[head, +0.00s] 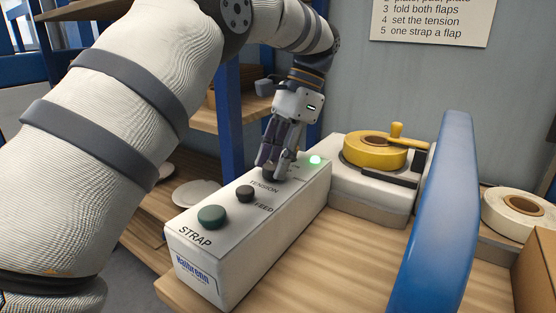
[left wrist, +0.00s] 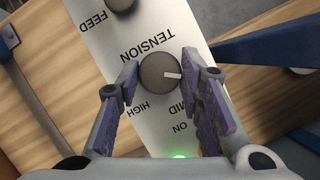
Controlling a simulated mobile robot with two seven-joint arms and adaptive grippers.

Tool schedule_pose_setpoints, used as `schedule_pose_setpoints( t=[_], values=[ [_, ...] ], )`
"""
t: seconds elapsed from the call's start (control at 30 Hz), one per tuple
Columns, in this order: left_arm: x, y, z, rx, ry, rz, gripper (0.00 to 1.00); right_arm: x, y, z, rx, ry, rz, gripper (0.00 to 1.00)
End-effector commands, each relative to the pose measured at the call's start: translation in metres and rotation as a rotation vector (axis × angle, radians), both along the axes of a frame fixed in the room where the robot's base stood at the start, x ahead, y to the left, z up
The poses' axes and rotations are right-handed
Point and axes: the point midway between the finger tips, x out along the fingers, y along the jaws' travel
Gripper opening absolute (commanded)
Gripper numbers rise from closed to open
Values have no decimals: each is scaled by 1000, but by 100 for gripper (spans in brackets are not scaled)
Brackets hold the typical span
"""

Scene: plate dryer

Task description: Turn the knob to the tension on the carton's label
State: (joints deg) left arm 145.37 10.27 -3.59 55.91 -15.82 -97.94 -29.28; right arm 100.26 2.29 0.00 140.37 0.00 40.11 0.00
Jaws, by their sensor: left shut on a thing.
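The strap machine's long white control box (head: 250,235) stands on the wooden bench. Its dark round tension knob (left wrist: 158,72) shows in the left wrist view, with a white pointer mark aimed to the right of that picture. The words HIGH and MID are printed beside it, upside down in that view; the spot the pointer faces is covered by a finger. My left gripper (head: 274,163) reaches down from above, shut on the knob, with a finger on each side. My right gripper is not in view. No carton label is readable.
A green button (head: 211,216), a smaller dark FEED knob (head: 245,194) and a lit green lamp (head: 316,160) are on the box. A yellow reel (head: 375,149), a blue arched bar (head: 442,215), a white tape roll (head: 518,213) and a brown cardboard edge (head: 537,270) lie right.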

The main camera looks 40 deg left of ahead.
Motion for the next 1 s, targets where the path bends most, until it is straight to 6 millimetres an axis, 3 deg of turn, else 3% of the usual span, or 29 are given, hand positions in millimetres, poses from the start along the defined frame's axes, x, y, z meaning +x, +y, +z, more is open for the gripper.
schedule_pose_setpoints(
  t=[0.77, 0.8, 0.87, 1.0],
  values=[
    [0, 1, 0, -2, 0, 98, 6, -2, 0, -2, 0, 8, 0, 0],
    [0, 1, 0, -2, 0, 98, 38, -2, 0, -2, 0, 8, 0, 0],
    [0, 1, 0, -1, 0, 98, 52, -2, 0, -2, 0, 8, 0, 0],
    [0, 1, 0, -1, 0, 97, 54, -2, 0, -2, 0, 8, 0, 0]
  ],
)
